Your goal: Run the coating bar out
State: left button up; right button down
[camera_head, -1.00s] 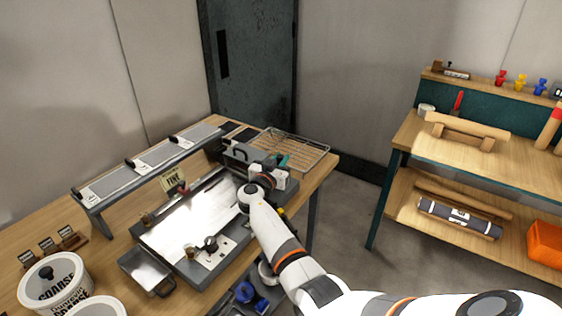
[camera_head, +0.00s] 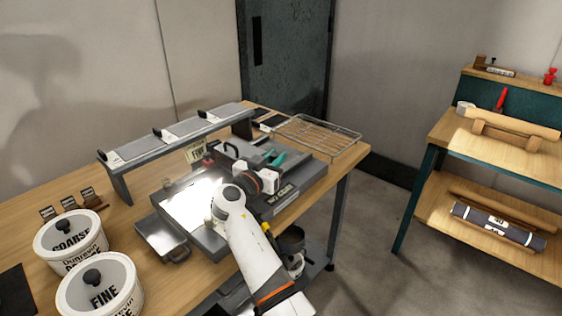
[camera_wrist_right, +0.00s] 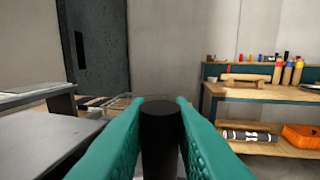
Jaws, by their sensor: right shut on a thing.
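The coater (camera_head: 210,240) stands on the left bench with a bright sheet (camera_head: 190,205) on its bed. My right gripper (camera_head: 274,160) is over the coater's far right part, its teal fingers pointing up and right. In the right wrist view its fingers are shut on an upright black cylindrical handle (camera_wrist_right: 160,140). The lower part of the handle and what it joins are hidden. The coating bar itself is mostly hidden by my right arm and gripper. My left gripper is out of view.
A grey raised shelf (camera_head: 120,178) runs behind the coater. A wire rack (camera_head: 318,135) lies at the bench's far right corner. Tubs (camera_head: 70,238) and a metal tray (camera_head: 162,240) stand at the left. A second bench (camera_head: 500,145) is at right, with open floor between.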

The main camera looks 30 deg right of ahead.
jog(key=shift+f, duration=0.1)
jog(key=c, duration=1.3)
grip_release()
notch_tip(320, 180, up, 10)
jog(key=shift+r+b, duration=0.1)
jog(key=shift+b, duration=0.25)
